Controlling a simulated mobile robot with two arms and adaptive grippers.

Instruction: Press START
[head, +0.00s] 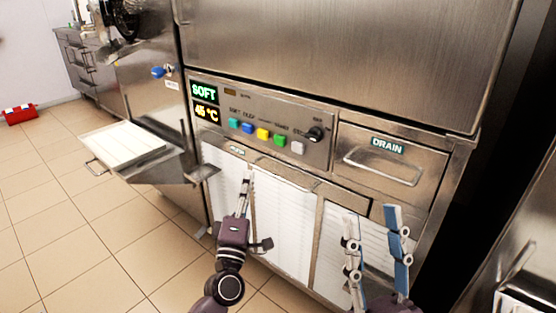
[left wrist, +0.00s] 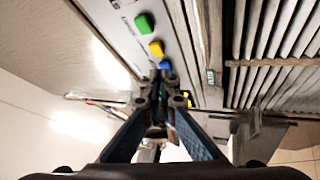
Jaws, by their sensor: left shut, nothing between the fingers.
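The freezer's control panel (head: 250,105) carries a row of teal (head: 234,124), blue (head: 247,128), yellow (head: 262,134), green (head: 280,140) and pale grey (head: 297,147) buttons. Their small labels are too blurred to tell which reads START. My left gripper (head: 248,174) is shut and empty, below the button row, pointing up at the machine. In the left wrist view its closed fingertips (left wrist: 158,76) overlap the line of buttons just below the blue button (left wrist: 165,65); contact cannot be told. The yellow (left wrist: 156,48) and green (left wrist: 145,23) buttons lie beyond. My right gripper (head: 373,217) is open and empty at lower right.
A display (head: 205,102) reads SOFT and 45 °C. A black knob (head: 316,133) stands out right of the buttons. A DRAIN drawer with a handle (head: 384,166) is further right. A shelf tray (head: 130,146) juts out at left. Louvered white panels (head: 285,225) lie below the controls.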

